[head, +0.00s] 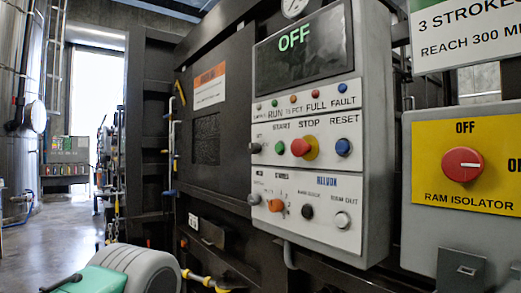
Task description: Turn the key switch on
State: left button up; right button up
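The grey control panel (305,155) stands right of centre, with a dark display reading OFF (293,38) in green. An orange selector knob (276,205) and a black knob (307,211) are in the lower row. No fingers of my left or right gripper show.
A red STOP button (300,147), green START button (280,148) and blue RESET button (343,147) are close together. A yellow ram isolator plate with a red rotary knob (462,164) is at the right. The floor (50,236) at the left is mostly clear.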

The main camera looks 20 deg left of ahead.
aim_at(253, 148)
jog(key=j+z, duration=0.15)
jog(key=i+j, duration=0.1)
jog(key=j, duration=0.85)
jog(key=i+j+u, duration=0.1)
jog(key=j, duration=0.1)
